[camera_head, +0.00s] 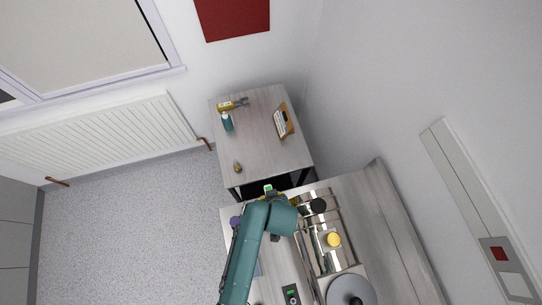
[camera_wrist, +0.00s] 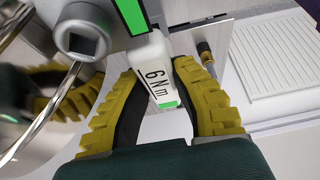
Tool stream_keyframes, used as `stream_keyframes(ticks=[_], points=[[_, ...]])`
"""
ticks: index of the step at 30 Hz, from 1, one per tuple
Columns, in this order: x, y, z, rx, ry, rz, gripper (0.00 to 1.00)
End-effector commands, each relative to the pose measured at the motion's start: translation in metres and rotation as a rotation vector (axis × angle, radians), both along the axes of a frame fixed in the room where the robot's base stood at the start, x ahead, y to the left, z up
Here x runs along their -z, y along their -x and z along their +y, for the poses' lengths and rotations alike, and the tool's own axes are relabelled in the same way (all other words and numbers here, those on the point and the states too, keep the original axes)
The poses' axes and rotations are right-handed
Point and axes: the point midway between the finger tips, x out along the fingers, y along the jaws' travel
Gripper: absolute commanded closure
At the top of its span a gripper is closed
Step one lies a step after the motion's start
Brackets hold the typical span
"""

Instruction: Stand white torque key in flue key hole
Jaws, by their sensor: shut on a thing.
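The white torque key (camera_wrist: 152,68) has a white body marked "6 Nm" and green bands. My gripper (camera_wrist: 157,74) has yellow ribbed fingers, shut on it from both sides. The key's upper part runs out of the top of the wrist view, so its ends are not fully seen. In the head view the key (camera_head: 268,188) is a small white and green spot at the end of my arm. A grey round fitting with a square hole (camera_wrist: 83,40), perhaps the flue key hole, shows at the upper left of the wrist view, apart from the key's visible part.
Shiny curved metal lies left of my gripper in the wrist view. A side table (camera_head: 265,150) holds a teal bottle (camera_head: 227,122) and yellow-handled tool (camera_head: 232,105).

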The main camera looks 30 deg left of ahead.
Motion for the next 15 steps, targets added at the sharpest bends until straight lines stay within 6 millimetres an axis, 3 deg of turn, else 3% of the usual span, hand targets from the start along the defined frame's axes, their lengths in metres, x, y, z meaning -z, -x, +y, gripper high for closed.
stream_keyframes(ticks=[14, 15], points=[[0.014, -0.001, 0.000, 0.000, -0.002, -0.003, 1.00], [0.013, -0.001, 0.000, 0.000, -0.001, -0.004, 0.66]])
